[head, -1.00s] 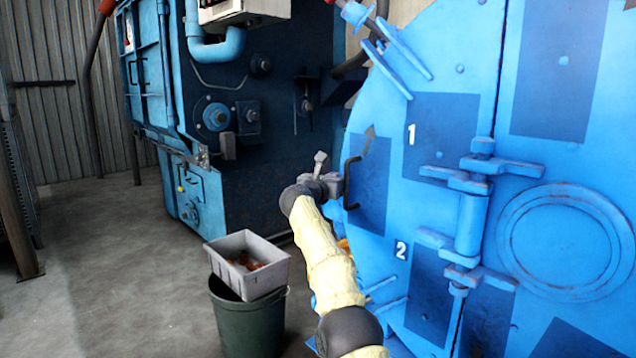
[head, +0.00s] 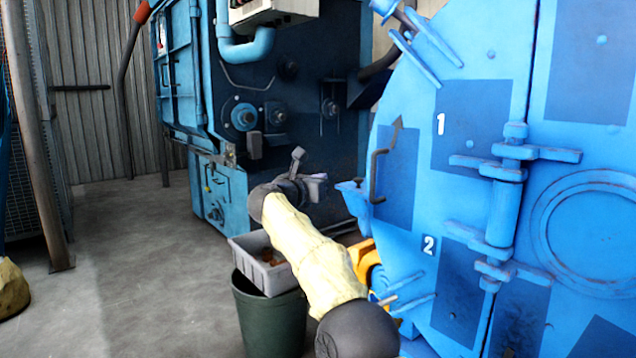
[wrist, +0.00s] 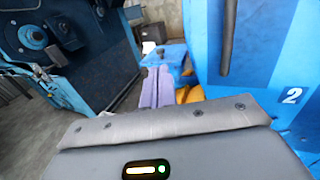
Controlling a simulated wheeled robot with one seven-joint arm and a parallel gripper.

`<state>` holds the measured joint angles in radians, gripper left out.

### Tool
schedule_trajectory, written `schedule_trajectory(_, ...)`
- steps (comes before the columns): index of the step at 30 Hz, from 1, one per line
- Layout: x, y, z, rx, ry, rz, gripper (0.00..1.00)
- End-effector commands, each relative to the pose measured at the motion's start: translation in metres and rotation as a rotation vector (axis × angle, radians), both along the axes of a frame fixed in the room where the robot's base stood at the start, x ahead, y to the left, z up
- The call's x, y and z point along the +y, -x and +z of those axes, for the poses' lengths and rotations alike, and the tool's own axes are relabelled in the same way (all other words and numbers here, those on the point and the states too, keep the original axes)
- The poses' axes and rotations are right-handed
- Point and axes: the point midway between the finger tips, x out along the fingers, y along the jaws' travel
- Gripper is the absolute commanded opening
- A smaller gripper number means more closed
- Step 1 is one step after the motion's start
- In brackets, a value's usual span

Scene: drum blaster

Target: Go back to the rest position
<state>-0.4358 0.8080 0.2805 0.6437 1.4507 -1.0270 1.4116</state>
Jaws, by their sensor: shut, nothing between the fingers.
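My gripper (head: 318,187) is in the middle of the head view, at the end of my cream-sleeved arm. Its purple fingers (wrist: 156,88) show together in the wrist view, shut with nothing between them. The large blue round door (head: 465,130) with labels 1 and 2 stands to the right of my gripper. The door's dark handle (head: 377,176) is a short way right of the fingers and apart from them. The handle also shows as a dark bar in the wrist view (wrist: 228,38).
A grey bin (head: 262,268) sits on a dark green barrel (head: 268,315) below my arm. A dark blue machine (head: 290,120) stands behind. An orange thing (head: 362,258) is partly hidden by my arm. A rusty post (head: 38,140) stands at left. The concrete floor between is clear.

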Motion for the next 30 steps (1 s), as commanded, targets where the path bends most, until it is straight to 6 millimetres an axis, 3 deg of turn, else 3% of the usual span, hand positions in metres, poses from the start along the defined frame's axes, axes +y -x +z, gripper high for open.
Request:
schedule_trajectory(10, 0.001, 0.001, 0.001, 0.000, 0.005, 0.001, 0.00)
schedule_trajectory(14, 0.000, 0.000, 0.014, 0.007, 0.091, 0.023, 0.00)
schedule_trajectory(22, -0.004, 0.000, 0.058, 0.088, 0.649, 0.165, 0.00)
schedule_trajectory(25, -0.007, 0.004, 0.062, 0.140, 0.891, 0.233, 0.00)
schedule_trajectory(30, -0.020, 0.020, 0.051, 0.248, 1.289, 0.363, 0.00)
